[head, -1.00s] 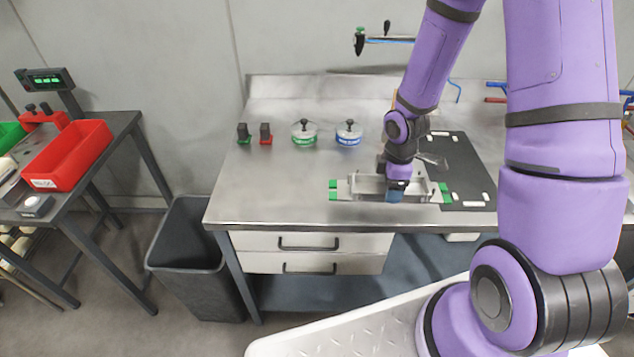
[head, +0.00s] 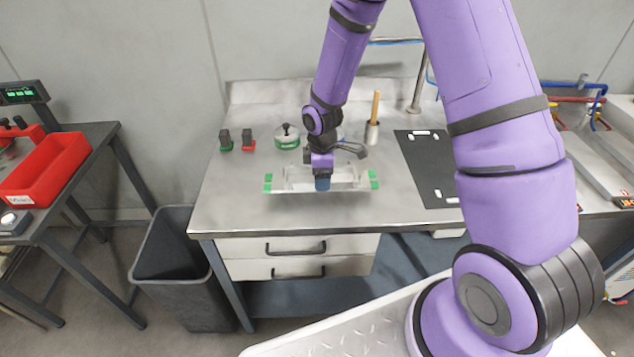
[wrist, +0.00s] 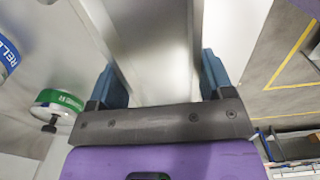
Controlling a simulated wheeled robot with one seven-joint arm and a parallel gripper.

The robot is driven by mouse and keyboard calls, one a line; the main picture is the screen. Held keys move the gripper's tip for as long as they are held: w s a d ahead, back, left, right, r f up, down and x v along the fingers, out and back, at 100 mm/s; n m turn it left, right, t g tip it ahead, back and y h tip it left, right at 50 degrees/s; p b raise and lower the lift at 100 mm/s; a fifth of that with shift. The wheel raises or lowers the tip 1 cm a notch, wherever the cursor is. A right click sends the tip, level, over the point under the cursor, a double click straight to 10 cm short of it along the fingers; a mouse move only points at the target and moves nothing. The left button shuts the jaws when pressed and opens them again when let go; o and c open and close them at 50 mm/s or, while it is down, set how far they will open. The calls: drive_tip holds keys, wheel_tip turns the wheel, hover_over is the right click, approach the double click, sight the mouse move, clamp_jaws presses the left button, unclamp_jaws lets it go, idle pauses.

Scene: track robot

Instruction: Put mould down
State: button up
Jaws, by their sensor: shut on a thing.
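The mould (head: 345,178) is a long grey metal trough with green-marked ends, in the middle of the head view over the steel bench. My gripper (head: 322,184) is shut on the mould near its middle. In the wrist view the mould (wrist: 160,60) runs between the two blue fingers of my gripper (wrist: 160,78). Its underside is hidden, so I cannot tell for sure whether it touches the bench top. My wrist hides part of its far side.
The steel bench (head: 230,210) has clear room left of the mould. A black mat (head: 430,165) with white marks lies bare at right. A green-banded tin (head: 287,140), two small dark blocks and a cup (head: 372,133) with a wooden handle stand behind. A bin (head: 165,250) stands at left.

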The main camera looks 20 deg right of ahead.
drive_tip(key=shift+w+a, duration=0.35)
drive_tip(key=shift+a, duration=0.05)
drive_tip(key=shift+w+a+f, duration=0.1)
drive_tip(key=shift+a+f, duration=0.05)
drive_tip(key=shift+f, duration=1.65)
drive_tip(key=shift+f, duration=0.1)
drive_tip(key=o, duration=1.4)
